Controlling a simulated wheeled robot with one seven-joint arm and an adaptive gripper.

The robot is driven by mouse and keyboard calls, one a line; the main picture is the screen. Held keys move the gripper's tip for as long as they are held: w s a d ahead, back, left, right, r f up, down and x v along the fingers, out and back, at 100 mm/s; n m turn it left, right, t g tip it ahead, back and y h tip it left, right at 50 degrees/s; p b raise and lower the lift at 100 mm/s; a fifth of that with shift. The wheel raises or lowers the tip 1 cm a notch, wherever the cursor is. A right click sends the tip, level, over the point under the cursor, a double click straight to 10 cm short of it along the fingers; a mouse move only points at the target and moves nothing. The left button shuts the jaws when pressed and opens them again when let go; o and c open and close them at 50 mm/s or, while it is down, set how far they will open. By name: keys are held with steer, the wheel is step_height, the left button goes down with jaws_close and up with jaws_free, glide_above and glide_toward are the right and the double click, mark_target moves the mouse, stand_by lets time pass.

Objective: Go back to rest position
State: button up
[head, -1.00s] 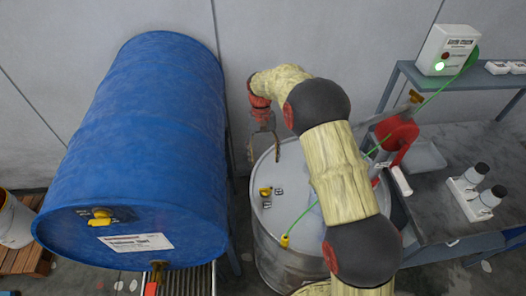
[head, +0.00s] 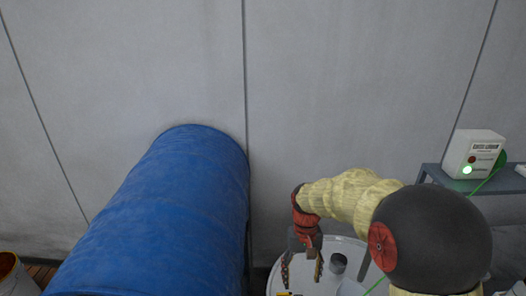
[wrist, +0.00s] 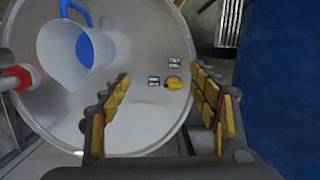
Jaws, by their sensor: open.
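My gripper (head: 306,262) hangs pointing down over the pale grey lid of the upright drum (head: 352,250). In the wrist view, its two yellow-padded fingers (wrist: 160,75) are spread apart with nothing between them. The drum lid (wrist: 135,125) lies below them, with a yellow fitting (wrist: 174,83) showing between the fingers. A pale jug (wrist: 62,52) with a blue handle and blue inside is on the lid at upper left, apart from my fingers. My arm reaches in from the lower right of the head view.
A large blue drum (head: 165,225) lies on its side left of my gripper. A grey wall (head: 340,90) stands behind. At right, a white box with a green light (head: 473,153) sits on a shelf, with a green cable (head: 490,178) running down from it.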

steer(key=s+d+r+t+b, duration=0.2)
steer(key=s+r, duration=0.4)
steer(key=s, duration=0.4)
steer(key=s+d+r+m+t+b, duration=0.1)
steer(key=s+d+r+t+b, duration=0.2)
steer(key=s, duration=0.8)
steer(key=shift+s+d+r+t, duration=0.25)
steer(key=shift+d+r+t, duration=1.05)
steer(key=shift+r, duration=0.7)
